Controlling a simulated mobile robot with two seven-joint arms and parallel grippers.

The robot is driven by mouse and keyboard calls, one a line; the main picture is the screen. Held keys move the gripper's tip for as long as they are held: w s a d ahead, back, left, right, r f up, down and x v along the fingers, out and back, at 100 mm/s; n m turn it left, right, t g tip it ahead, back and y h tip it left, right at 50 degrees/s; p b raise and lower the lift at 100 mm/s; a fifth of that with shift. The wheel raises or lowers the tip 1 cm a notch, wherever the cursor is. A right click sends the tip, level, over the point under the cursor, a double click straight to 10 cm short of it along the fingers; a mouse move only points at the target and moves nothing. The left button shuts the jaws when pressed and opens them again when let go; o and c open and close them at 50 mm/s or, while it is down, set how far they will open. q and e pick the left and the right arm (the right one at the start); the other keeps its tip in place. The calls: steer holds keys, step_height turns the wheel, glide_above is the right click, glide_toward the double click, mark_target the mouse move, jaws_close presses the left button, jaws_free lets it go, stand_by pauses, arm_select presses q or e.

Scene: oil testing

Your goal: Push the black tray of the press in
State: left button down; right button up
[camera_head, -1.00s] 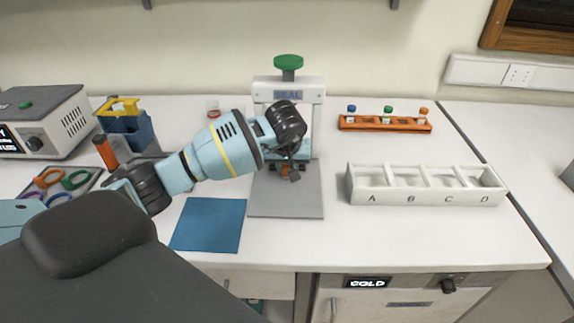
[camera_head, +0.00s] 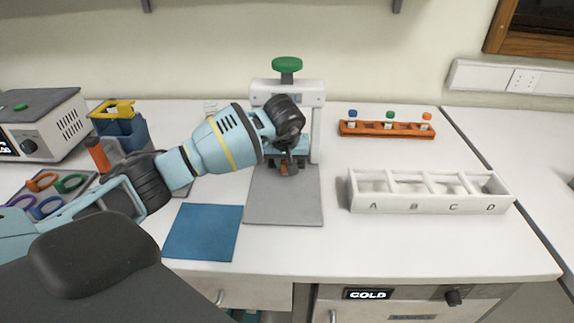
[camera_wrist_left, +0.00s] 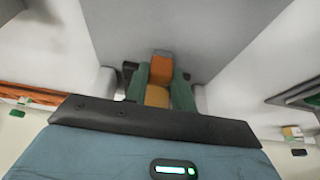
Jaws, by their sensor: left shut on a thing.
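The press (camera_head: 318,125) is a white frame with a green knob (camera_head: 287,64) on top, standing at the back of a grey base plate (camera_head: 284,205). My left gripper (camera_head: 285,168) is at the front of the press, low under its top bar. It is shut on a small orange piece (camera_wrist_left: 160,68), which shows between the teal fingers in the left wrist view. I cannot tell whether this piece is part of the tray. The black tray cannot be made out clearly; my gripper and wrist cover the middle of the press. My right gripper is not in view.
A blue mat (camera_head: 202,232) lies left of the plate. A white rack (camera_head: 430,207) marked A to D stands at right, with an orange vial rack (camera_head: 387,131) behind it. A grey device (camera_head: 42,122) and a blue holder (camera_head: 124,130) stand at left.

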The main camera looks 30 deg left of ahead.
arm_select(q)
steer(key=shift+w+a+r, duration=0.15)
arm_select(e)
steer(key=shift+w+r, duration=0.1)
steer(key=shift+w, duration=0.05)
arm_select(q)
steer(key=c, duration=1.4)
jaws_free()
steer(key=shift+o, duration=1.2)
steer(key=shift+w, duration=0.1)
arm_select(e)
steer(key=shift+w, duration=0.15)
arm_select(q)
steer(key=v, duration=0.7)
steer(key=shift+s+r, duration=0.2)
steer(key=shift+r, duration=0.05)
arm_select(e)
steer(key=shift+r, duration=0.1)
